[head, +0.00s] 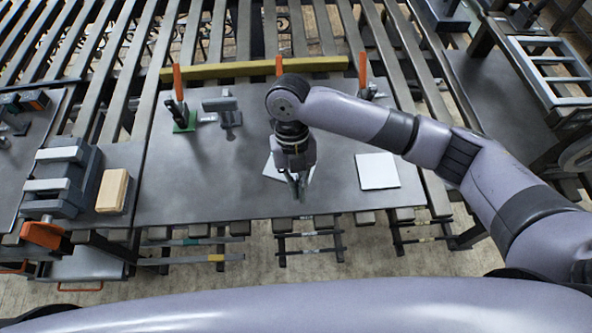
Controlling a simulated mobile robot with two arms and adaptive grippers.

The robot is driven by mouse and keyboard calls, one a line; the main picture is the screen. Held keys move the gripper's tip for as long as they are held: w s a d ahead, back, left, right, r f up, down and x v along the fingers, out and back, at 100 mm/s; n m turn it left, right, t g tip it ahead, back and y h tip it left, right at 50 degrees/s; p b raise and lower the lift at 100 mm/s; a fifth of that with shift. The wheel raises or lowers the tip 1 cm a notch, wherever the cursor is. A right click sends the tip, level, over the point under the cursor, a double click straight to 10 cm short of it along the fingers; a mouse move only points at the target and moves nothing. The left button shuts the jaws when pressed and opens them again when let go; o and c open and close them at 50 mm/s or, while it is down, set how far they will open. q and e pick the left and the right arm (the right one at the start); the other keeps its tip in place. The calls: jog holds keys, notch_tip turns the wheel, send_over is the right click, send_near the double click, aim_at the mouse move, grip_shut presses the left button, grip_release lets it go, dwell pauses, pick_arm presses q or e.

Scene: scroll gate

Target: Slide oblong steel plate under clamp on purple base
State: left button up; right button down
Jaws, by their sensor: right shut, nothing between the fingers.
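My right gripper (297,192) points down over the middle of the dark table, shut and empty. A pale plate (270,168) lies partly hidden behind and beneath it; I cannot tell whether they touch. A second pale, nearly square plate (377,171) lies flat to the right. I cannot tell which is the oblong steel one. A clamp with an orange handle (179,83) stands on a green base (185,122) at left. Two more orange handles show, one behind my arm (279,65) and one at right (362,70); their bases are mostly hidden. No purple base is visible. My left gripper is out of view.
A yellow beam (215,71) runs along the back of the table (205,195). A grey metal piece (228,112) stands beside the green-based clamp. A vise (62,180) and a wooden block (113,190) are at left. The table's front left is clear.

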aim_at(297, 202)
jog(key=p+x, duration=0.1)
jog(key=x, duration=0.2)
jog(key=shift+s+f, duration=0.25)
jog(key=shift+f, duration=0.1)
jog(key=w, duration=0.1)
jog(key=w+p, duration=0.1)
jog(key=shift+w+a+f, duration=0.2)
jog(key=shift+w+f, duration=0.1)
jog(key=shift+w, duration=0.05)
jog(key=shift+w+a+f, duration=0.1)
jog(key=shift+w, duration=0.55)
